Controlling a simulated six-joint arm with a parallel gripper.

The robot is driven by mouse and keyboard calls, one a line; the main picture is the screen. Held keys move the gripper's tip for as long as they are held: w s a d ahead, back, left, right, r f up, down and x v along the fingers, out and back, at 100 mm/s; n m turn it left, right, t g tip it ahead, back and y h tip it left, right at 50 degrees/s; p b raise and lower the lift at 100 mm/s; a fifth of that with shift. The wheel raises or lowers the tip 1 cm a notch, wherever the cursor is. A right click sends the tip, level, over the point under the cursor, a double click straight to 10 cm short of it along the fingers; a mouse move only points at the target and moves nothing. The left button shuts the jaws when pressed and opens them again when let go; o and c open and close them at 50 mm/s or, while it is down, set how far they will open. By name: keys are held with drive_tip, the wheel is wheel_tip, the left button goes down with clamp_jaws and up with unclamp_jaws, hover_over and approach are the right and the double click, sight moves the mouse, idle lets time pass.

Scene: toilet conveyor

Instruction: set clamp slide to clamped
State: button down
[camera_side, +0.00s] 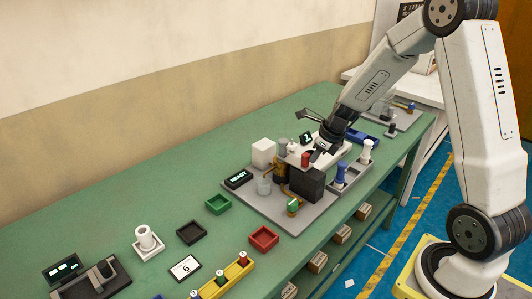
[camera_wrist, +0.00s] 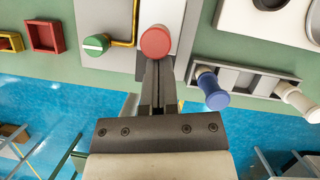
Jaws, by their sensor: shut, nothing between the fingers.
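In the side view my gripper (camera_side: 317,154) reaches down over the station, just right of the red piece.
A green knob with a white mark (camera_wrist: 96,44) sits left of the red knob. A dark block (camera_side: 306,184) stands close below my gripper. A tray (camera_wrist: 250,80) with blue (camera_wrist: 214,94) and white (camera_wrist: 297,99) posts lies to the right. A "READY" display (camera_side: 237,178) stands left.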

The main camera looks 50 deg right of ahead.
drive_tip(key=shift+s+d, duration=0.2)
drive_tip(key=shift+s, duration=0.4)
drive_tip(key=s+f+v, duration=0.1)
drive_tip(key=s+v, duration=0.1)
drive_tip(key=v, duration=0.9)
drive_tip(key=shift+d, duration=0.25)
drive_tip(key=shift+s+a, duration=0.1)
drive_tip(key=shift+s, duration=0.05)
